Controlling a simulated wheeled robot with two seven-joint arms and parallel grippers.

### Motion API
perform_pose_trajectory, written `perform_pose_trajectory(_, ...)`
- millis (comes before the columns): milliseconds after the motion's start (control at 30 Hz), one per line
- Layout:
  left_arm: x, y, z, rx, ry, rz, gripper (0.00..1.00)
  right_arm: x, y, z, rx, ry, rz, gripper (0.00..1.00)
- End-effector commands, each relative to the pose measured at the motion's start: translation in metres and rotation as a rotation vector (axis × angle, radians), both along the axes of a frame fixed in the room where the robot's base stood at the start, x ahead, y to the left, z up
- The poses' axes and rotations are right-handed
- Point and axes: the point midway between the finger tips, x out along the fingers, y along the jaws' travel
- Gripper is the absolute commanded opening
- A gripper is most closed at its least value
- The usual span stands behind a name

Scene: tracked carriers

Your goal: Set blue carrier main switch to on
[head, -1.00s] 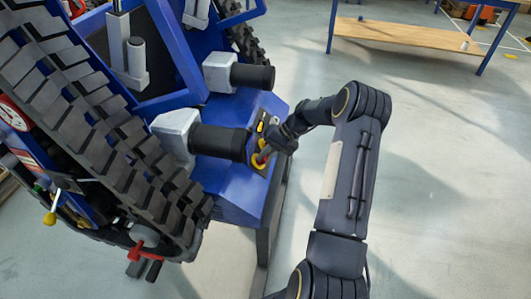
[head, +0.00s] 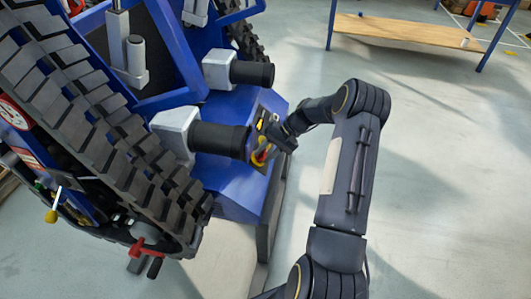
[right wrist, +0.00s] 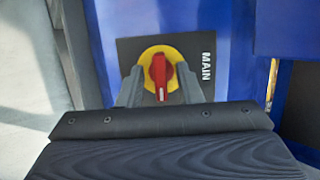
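The blue carrier (head: 233,180) stands at the left of the head view. Its main switch (head: 259,157) is a red knob on a yellow disc, partly covered by my right gripper in the head view. The right wrist view shows the red knob (right wrist: 161,75) on a black plate marked MAIN, its grip upright in the picture. My right gripper (right wrist: 160,88) is open, with one grey finger on each side of the knob and a gap beside it. In the head view my right gripper (head: 271,151) is at the panel. My left gripper is not in view.
Two black cylinders (head: 218,140) with grey mounts stick out close to the switch panel. Black tracks (head: 95,120) flank the carrier. A red lever (head: 150,249) sits low at the left.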

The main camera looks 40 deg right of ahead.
Motion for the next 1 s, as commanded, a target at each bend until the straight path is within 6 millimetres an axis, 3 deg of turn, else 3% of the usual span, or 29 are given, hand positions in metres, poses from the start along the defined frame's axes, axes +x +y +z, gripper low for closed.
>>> perform_pose_trajectory(333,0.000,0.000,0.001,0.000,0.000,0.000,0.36,-0.001,-0.003,0.005,-0.001,-0.001,0.000,0.33)
perform_pose_trajectory(700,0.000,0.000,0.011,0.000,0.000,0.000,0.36,-0.018,-0.039,0.047,-0.001,-0.002,-0.001,0.33)
perform_pose_trajectory(1000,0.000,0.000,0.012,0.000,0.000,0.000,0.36,-0.023,-0.048,0.058,0.000,0.000,0.000,0.33)
